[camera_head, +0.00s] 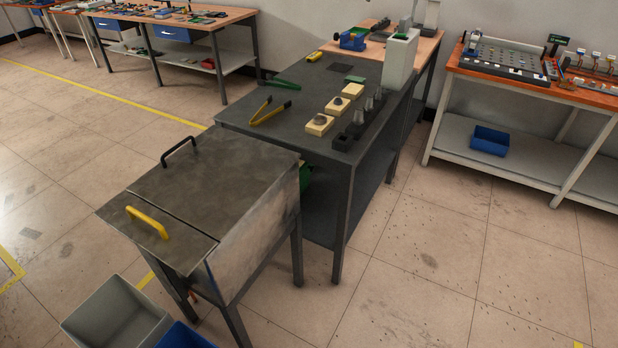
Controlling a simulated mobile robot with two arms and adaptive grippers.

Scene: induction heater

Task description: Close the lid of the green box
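No green box with a lid shows clearly. A green object (306,178) is mostly hidden behind a grey metal cabinet, beside the dark table, and I cannot tell its shape or whether it has a lid. The grey metal cabinet (252,252) stands on legs in the foreground. Its top has two flat panels: a larger one (215,175) with a black handle (179,151) and a smaller one with a yellow handle (148,221). Both panels lie flat. Neither of my grippers is in view.
The dark table (240,113) behind the cabinet holds yellow tongs (270,112), green tongs (281,84), pale blocks (320,124) and a white device (401,59). A grey bin (117,318) and a blue bin (184,336) stand front left. The floor at right is open.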

